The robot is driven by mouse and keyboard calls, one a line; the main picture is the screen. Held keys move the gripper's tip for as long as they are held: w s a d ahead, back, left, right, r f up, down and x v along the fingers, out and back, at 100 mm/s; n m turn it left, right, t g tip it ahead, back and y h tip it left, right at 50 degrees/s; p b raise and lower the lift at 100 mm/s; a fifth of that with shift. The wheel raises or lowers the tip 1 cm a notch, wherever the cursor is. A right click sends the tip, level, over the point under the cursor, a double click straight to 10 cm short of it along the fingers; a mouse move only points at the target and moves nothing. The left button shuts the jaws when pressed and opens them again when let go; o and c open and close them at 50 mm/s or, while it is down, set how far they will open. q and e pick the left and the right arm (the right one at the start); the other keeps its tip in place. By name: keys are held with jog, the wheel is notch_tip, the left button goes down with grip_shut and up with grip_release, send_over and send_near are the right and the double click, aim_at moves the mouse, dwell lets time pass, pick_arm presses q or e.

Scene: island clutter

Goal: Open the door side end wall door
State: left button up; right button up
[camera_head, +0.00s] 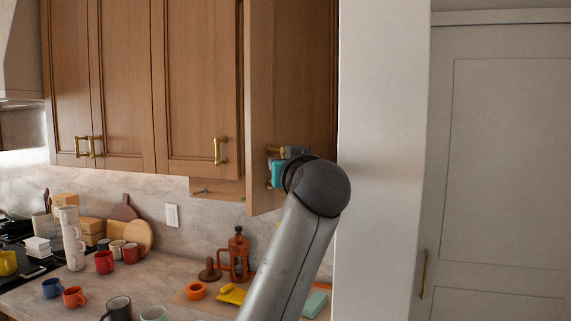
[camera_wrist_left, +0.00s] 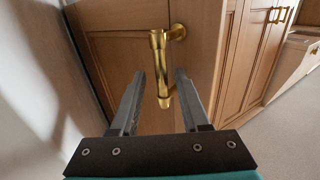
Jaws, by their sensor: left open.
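The end wall cabinet door (camera_head: 261,95) is a tall brown wood panel at the right end of the upper cabinets. It appears to stand out at an angle from the row. Its brass handle (camera_wrist_left: 160,60) runs between my left gripper's fingers in the left wrist view. My left gripper (camera_wrist_left: 159,76) is open, with one finger on each side of the handle and visible gaps. In the head view, my dark rounded wrist hides most of the left gripper (camera_head: 273,167) and handle. My right gripper is not in view.
Neighbouring cabinet doors (camera_head: 188,90) have brass handles. The counter (camera_head: 28,300) below holds stacked cups (camera_head: 70,230), several mugs, cutting boards and a brown bottle-like item (camera_head: 239,258). A white wall post (camera_head: 382,160) and a pale door (camera_head: 500,160) stand to the right.

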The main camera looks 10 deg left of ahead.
pick_arm(q)
jog(key=b+v, duration=0.4)
jog(key=v, duration=1.1)
jog(key=shift+s, duration=0.2)
